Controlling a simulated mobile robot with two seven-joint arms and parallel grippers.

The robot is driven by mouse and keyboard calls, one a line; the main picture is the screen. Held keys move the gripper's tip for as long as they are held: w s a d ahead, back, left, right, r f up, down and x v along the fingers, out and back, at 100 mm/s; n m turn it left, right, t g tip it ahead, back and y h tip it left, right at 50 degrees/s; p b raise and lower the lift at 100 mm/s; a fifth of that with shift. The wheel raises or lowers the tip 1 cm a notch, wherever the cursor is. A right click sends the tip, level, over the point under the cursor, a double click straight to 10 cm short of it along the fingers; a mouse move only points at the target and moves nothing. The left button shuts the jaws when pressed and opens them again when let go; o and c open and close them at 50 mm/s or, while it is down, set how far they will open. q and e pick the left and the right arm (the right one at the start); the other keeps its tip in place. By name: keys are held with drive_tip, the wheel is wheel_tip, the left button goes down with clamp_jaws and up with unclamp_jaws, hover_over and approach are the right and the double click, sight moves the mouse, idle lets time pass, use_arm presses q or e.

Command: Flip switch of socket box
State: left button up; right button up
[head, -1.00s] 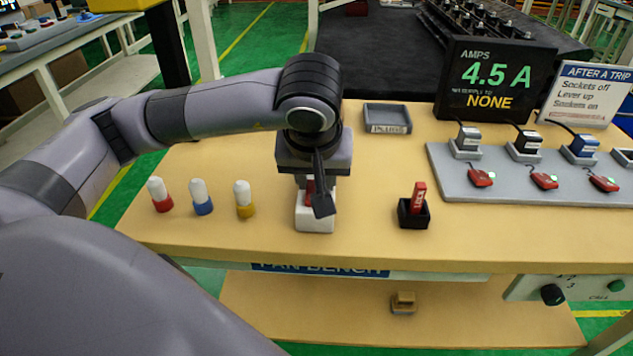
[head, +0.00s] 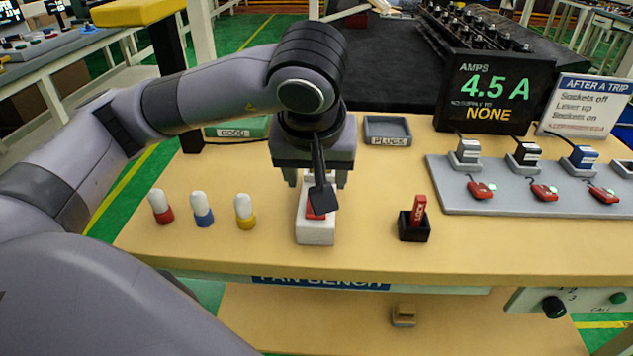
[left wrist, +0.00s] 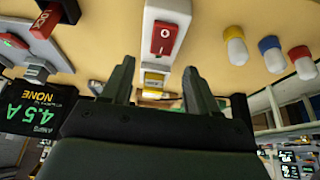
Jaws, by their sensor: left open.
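The socket box (head: 316,234) is a white block near the front of the bench. Its red switch (head: 314,214) is partly hidden by a dark part of my left arm. In the left wrist view the white box (left wrist: 178,12) shows its red rocker switch (left wrist: 165,36) with a white ring mark, and a yellow patch (left wrist: 153,79) at its lower end. My left gripper (head: 311,182) is open, fingers pointing down at the far end of the box. In the left wrist view its fingertips (left wrist: 158,70) stand apart, with the switch beyond them. Any contact is unclear.
Three white-topped pegs, red (head: 161,207), blue (head: 202,209) and yellow (head: 244,211), stand left of the box. A red LOCK piece (head: 418,212) sits in a black holder to the right. Behind are a PLUGS tray (head: 388,130) and a grey socket board (head: 450,190).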

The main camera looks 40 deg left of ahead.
use_arm(q)
drive_tip(key=shift+s+d+r, duration=0.1)
drive_tip(key=shift+s+r, duration=0.15)
drive_tip(key=shift+r, duration=0.45)
drive_tip(key=shift+s+r, duration=0.1)
drive_tip(key=shift+r, duration=0.05)
drive_tip(key=shift+d, duration=0.1)
